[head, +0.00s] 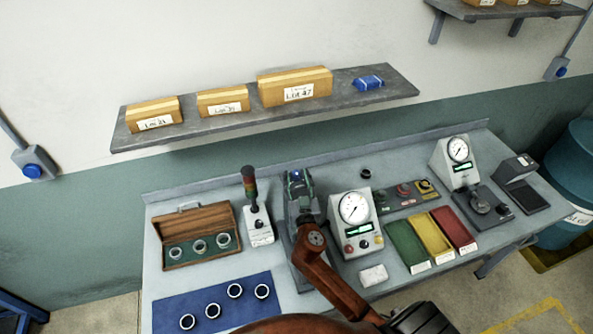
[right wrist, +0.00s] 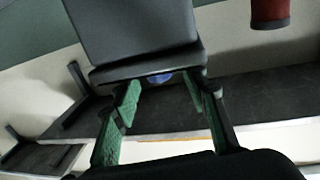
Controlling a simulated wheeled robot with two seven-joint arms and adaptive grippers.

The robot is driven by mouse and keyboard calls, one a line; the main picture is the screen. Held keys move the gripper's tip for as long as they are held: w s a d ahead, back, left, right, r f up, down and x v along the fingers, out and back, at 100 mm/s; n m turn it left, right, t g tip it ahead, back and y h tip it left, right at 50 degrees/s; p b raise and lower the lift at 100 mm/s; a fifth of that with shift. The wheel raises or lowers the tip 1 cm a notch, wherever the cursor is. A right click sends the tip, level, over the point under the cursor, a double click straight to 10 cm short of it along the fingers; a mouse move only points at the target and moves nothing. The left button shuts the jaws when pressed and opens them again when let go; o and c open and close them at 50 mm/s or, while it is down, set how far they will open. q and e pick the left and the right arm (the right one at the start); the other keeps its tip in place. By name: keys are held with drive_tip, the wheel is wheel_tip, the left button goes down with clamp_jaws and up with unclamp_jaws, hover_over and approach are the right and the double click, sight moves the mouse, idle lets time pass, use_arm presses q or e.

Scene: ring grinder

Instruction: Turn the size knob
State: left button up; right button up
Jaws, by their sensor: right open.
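My right gripper (head: 297,183) is at the machine's top, open and with nothing held. In the right wrist view its two green-padded fingers (right wrist: 162,115) stand apart before a dark grey machine block (right wrist: 138,32). A small blue thing (right wrist: 160,78) shows at the block's edge, between and beyond the fingers; it may be the size knob, but most of it is hidden. I cannot tell whether the fingers touch it. My left gripper is not in view.
An open wooden case (head: 197,218) and a blue mat (head: 205,290) with several rings lie left. Colored bins (head: 408,247) stand right. A wall shelf (head: 225,128) hangs behind.

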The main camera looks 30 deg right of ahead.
drive_tip(key=x, duration=0.2)
drive_tip(key=shift+w+f, duration=0.1)
drive_tip(key=shift+w, duration=0.15)
drive_tip(key=shift+s+d, duration=0.1)
clamp_jaws()
